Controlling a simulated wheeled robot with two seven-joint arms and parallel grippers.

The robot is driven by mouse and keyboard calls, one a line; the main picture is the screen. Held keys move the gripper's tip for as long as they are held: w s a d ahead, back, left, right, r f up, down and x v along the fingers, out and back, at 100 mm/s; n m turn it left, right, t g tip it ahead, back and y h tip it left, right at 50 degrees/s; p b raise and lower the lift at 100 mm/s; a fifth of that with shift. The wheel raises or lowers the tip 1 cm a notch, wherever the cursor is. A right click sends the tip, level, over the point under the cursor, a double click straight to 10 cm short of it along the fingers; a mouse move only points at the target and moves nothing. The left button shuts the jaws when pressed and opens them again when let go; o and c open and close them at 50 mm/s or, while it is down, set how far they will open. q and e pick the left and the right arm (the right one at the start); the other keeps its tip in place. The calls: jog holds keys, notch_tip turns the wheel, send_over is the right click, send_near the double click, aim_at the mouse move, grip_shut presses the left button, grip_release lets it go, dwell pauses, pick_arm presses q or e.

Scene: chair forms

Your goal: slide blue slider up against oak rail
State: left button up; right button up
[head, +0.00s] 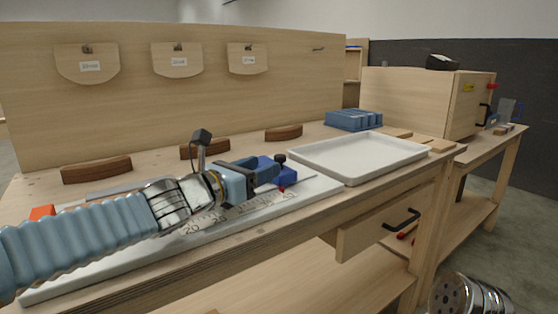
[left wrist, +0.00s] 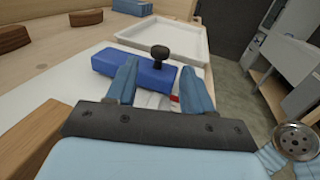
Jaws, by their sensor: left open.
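The blue slider (head: 274,168) sits on the white board with printed scale marks (head: 240,206), towards its right end. It carries a black knob (head: 280,158) on top, and a red mark shows beside it. In the left wrist view the slider (left wrist: 130,67) lies across the far side of my open fingers, with its knob (left wrist: 159,52) standing up. My left gripper (head: 268,172) is open and empty at the slider; contact is unclear. A wooden block (left wrist: 38,135), possibly the oak rail, shows lower left in the wrist view. My right gripper is not in view.
A white tray (head: 400,165) stands right of the board, with a blue rack (head: 353,120) behind it. Several dark brown curved blocks (head: 97,170) lie along the back. An orange block (head: 42,212) is at the left. A drawer (head: 372,232) is below.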

aim_at(280, 155)
pick_arm(q)
jog(key=x, duration=0.7)
jog(key=shift+p, duration=0.35)
jog(key=shift+c, duration=0.3)
grip_shut()
